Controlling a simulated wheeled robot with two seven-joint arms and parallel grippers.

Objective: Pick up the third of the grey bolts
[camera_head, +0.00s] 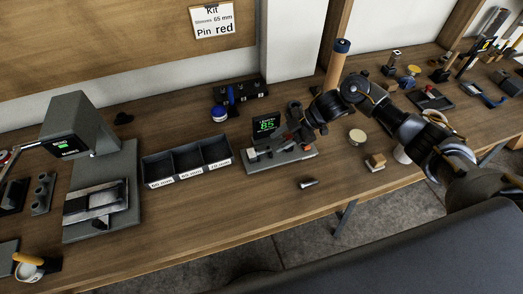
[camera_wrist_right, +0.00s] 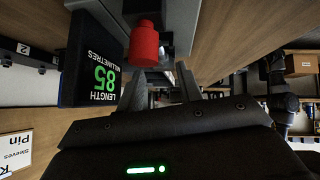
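No part is plainly a grey bolt at this size. A small dark piece with a pale end (camera_head: 308,183) lies on the bench in front of the gauge; I cannot tell if it is a bolt. Small dark parts stand in the numbered black rack (camera_head: 240,97) at the back. My right gripper (camera_head: 298,122) is over the gauge (camera_head: 282,158), whose display reads 85. In the right wrist view, its fingers (camera_wrist_right: 158,88) are apart, with a red cylinder (camera_wrist_right: 143,45) beyond them. No held thing is visible. My left gripper is out of view.
A three-part bin (camera_head: 188,161) stands left of the gauge. A grey machine (camera_head: 85,150) stands farther left. A small wooden block (camera_head: 375,162) sits at the right. The front bench strip is mostly clear.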

